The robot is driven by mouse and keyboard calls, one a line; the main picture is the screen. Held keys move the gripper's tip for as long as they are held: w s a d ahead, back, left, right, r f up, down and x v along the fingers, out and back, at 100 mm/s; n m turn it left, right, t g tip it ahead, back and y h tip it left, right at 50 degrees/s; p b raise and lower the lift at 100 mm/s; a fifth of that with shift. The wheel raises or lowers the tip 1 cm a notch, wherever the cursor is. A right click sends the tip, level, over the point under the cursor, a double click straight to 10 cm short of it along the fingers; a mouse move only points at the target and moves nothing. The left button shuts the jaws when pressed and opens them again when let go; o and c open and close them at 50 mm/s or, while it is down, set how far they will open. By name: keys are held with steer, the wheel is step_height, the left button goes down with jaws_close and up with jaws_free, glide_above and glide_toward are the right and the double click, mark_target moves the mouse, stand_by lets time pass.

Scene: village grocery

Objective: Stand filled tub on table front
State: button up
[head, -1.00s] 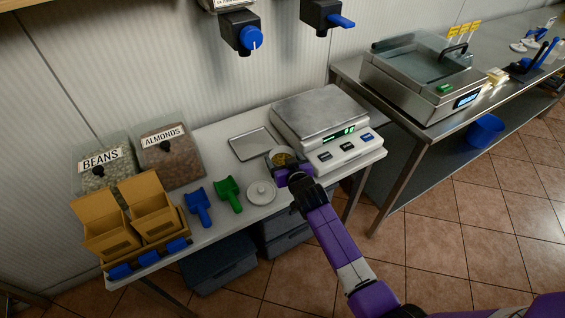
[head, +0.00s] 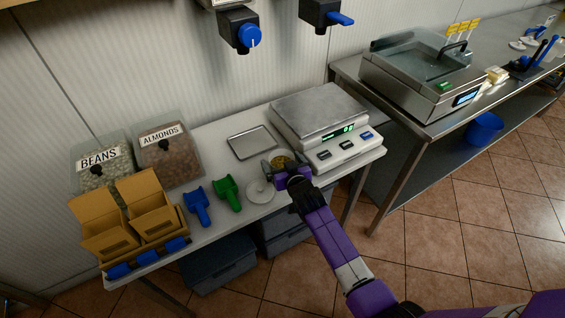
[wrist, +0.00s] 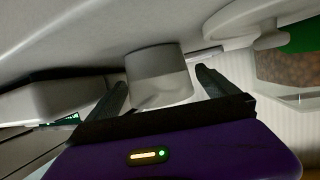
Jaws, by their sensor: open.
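The small round tub (head: 283,159), with yellowish-brown contents, stands upright on the white table (head: 225,208), just in front of the scale. In the wrist view the tub (wrist: 158,76) is a pale cylinder, upside down in that picture, with its base on the tabletop. My gripper (head: 284,166) is low at the tub's front side. It is open, and in the wrist view its two fingers (wrist: 162,92) are spread with the tub between and beyond them, with gaps at the sides. A round white lid with a knob (head: 260,192) lies left of my gripper.
The scale (head: 318,108) stands close behind the tub, and a flat metal tray (head: 251,142) lies left of it. Green (head: 228,194) and blue (head: 198,206) scoops lie left of the lid. Cardboard boxes (head: 154,208) and bins labelled BEANS (head: 96,178) and ALMONDS (head: 172,160) fill the left end.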

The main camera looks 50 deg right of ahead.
steer(key=shift+r, duration=0.15)
steer(key=shift+s+a, duration=0.15)
steer(key=shift+s, duration=0.1)
steer(key=v, duration=1.1)
steer(key=shift+s+a+r+b, duration=0.1)
steer(key=shift+s+r+b, duration=0.1)
steer(key=shift+b, duration=0.1)
steer(key=s+a+r+n+t+y, duration=0.15)
steer(key=s+a+n+y, duration=0.25)
steer(key=s+a, duration=1.05)
steer(key=s+a+r+y, duration=0.1)
steer(key=s+a+r, duration=0.2)
steer(key=s+r, duration=0.3)
steer(key=s+a+r+n+y, duration=0.1)
steer(key=s+a+r, duration=0.2)
steer(key=s+r, duration=0.3)
steer(key=s+t, duration=0.1)
steer(key=s, duration=0.2)
steer(key=shift+s+r, duration=0.3)
steer(key=shift+s, duration=0.05)
